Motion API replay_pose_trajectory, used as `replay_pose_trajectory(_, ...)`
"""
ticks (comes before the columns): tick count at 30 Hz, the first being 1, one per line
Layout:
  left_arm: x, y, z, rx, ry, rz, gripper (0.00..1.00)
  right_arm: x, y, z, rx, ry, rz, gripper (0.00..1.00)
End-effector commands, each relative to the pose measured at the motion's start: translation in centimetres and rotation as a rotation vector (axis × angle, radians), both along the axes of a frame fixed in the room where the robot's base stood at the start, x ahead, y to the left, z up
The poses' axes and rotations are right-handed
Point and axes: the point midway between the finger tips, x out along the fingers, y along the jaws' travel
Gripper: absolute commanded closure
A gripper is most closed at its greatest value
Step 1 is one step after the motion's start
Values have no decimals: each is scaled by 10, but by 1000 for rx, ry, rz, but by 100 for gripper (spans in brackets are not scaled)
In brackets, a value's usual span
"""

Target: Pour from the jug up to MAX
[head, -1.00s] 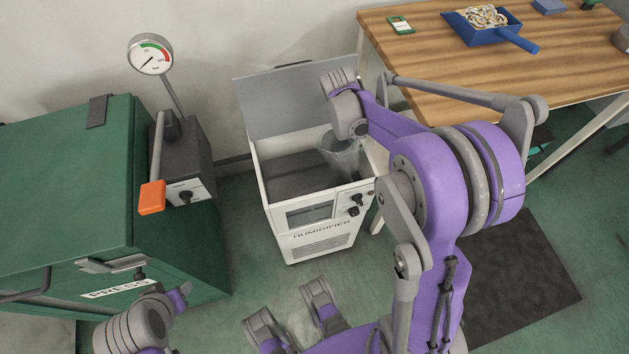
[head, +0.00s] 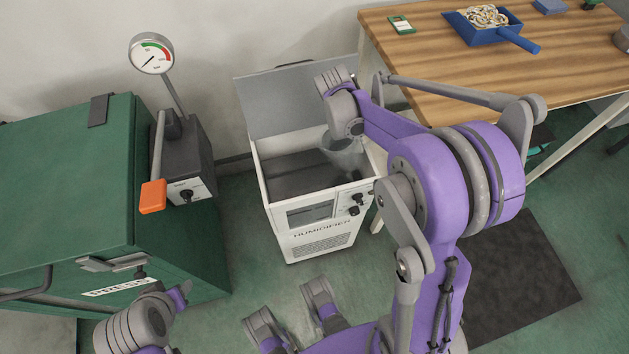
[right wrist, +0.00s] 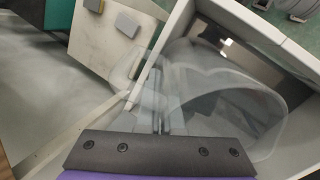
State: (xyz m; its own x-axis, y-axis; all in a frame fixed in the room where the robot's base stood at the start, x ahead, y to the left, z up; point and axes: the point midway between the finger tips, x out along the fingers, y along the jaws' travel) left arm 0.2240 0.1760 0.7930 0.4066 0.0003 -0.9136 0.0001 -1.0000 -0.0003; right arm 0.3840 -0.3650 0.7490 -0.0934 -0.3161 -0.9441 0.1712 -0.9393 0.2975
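The clear grey jug (head: 343,155) is tilted over the open tank of the white humidifier (head: 320,250). In the right wrist view the see-through jug (right wrist: 225,95) fills the middle and right, inside the tank's pale walls. My right gripper (right wrist: 160,120) is at the jug's handle side and appears shut on it; in the head view my wrist hides the fingers. The tank's inside looks dark grey. I cannot make out a water level, a stream or a MAX mark. My left gripper (head: 182,296) is low at the left, away from the jug; its fingers are too unclear to judge.
The humidifier's lid (head: 290,100) stands open behind the tank. A green press (head: 70,200) with a gauge (head: 150,54) and an orange-handled lever (head: 153,196) stands left. A wooden table (head: 450,70) at right holds a blue dustpan-like tray (head: 485,36). A dark mat (head: 520,275) lies on the floor.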

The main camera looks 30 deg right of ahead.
Motion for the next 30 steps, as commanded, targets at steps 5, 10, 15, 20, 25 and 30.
replay_pose_trajectory(5, 0, 0, 0, 0, 0, 0, 50, 0, 0, 0, 0, 0, 0, 100)
replay_pose_trajectory(10, 0, 0, 1, 0, 0, 0, 50, 0, 0, 2, -16, 4, 1, 100)
replay_pose_trajectory(15, 0, 0, 1, 0, 0, 0, 50, 0, -2, 8, -61, 14, 3, 100)
replay_pose_trajectory(20, 0, 0, 1, 0, -1, 0, 50, 0, -3, 9, -71, 17, 1, 100)
replay_pose_trajectory(25, 0, 0, 1, 0, -1, 0, 50, 0, -3, 9, -70, 17, 1, 100)
replay_pose_trajectory(30, 0, 0, 1, 0, 0, 0, 50, -1, -2, 8, -69, 18, 1, 100)
